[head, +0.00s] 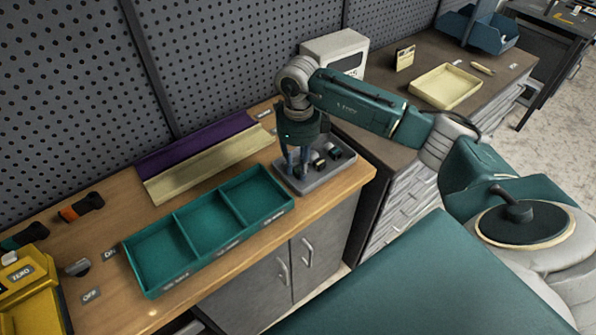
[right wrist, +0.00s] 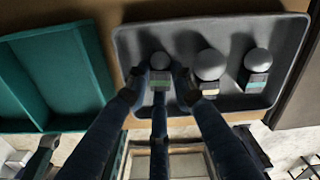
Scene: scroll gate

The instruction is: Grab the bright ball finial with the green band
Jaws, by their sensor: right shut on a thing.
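A grey tray (head: 318,182) at the right end of the wooden bench holds three ball finials in a row. In the right wrist view the leftmost finial (right wrist: 160,62) has a grey ball and a green band below it. My right gripper (right wrist: 160,80) points down over the tray with its fingers closed around this finial, which still appears within the tray. The middle finial (right wrist: 208,66) has a larger ball and a cream band. The right finial (right wrist: 258,62) has a grey ball and a blue-green band. In the head view my right gripper (head: 297,168) hides the held finial. My left gripper is not in view.
A teal box (head: 222,247) with three empty compartments stands left of the tray. Behind it lie a purple and cream strip (head: 205,160). Orange-black (head: 80,207) and yellow (head: 30,290) items are at the left. A perforated wall (head: 70,90) borders the bench.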

